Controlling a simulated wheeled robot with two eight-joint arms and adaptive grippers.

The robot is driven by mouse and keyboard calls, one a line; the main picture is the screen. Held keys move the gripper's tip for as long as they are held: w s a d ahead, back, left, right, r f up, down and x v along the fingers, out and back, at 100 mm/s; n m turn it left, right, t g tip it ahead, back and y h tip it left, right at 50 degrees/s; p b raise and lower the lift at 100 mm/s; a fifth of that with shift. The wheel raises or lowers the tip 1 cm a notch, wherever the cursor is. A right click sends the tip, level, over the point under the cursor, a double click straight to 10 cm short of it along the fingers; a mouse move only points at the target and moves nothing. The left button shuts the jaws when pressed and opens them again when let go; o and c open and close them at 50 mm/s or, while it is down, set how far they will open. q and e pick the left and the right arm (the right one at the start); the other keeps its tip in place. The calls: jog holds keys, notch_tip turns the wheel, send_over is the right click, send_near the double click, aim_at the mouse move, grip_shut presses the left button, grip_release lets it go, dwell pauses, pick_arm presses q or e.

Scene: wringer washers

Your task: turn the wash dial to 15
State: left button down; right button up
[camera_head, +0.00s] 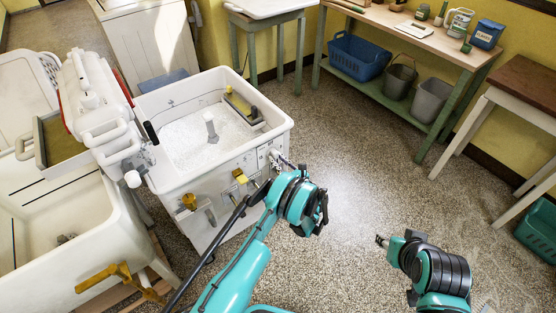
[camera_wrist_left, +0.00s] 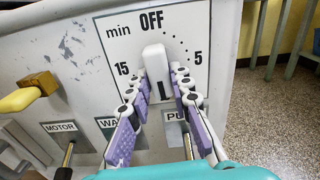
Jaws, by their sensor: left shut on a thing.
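The wash dial (camera_wrist_left: 158,62) is a white upright knob on a pale plate marked OFF at the top, 5 at right and 15 at left. Its narrow upper end points up, roughly toward OFF. A dark mark shows below the knob, partly hidden by my fingers. My left gripper (camera_wrist_left: 159,82) is shut on the knob, with one finger on each side. In the head view, my left gripper (camera_head: 277,160) meets the washer's front panel at its right end, and the dial is mostly hidden. My right gripper (camera_head: 382,241) hangs over the floor, away from the washer.
The white washer (camera_head: 205,90) has an open tub with suds. A yellow-handled lever (camera_wrist_left: 20,99) and the MOTOR label (camera_wrist_left: 60,127) are left of the dial. A wringer (camera_head: 95,105) and a second tub (camera_head: 70,225) stand left.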

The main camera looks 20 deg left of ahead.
pick_arm(q)
jog(key=m, duration=0.4)
jog(key=shift+s+m, duration=0.15)
jog(key=shift+m, duration=0.15)
jog(key=m, duration=0.3)
jog(key=shift+a+m, duration=0.1)
jog(key=shift+m, duration=0.3)
jog(key=m, duration=0.4)
jog(key=shift+s+r, duration=0.1)
jog(key=shift+s, duration=0.05)
jog(key=m, duration=0.4)
jog(key=shift+a+r, duration=0.1)
jog(key=shift+m, duration=0.5)
jog(key=c, duration=1.4)
grip_release()
jog(key=shift+o, duration=0.2)
jog(key=v, duration=1.2)
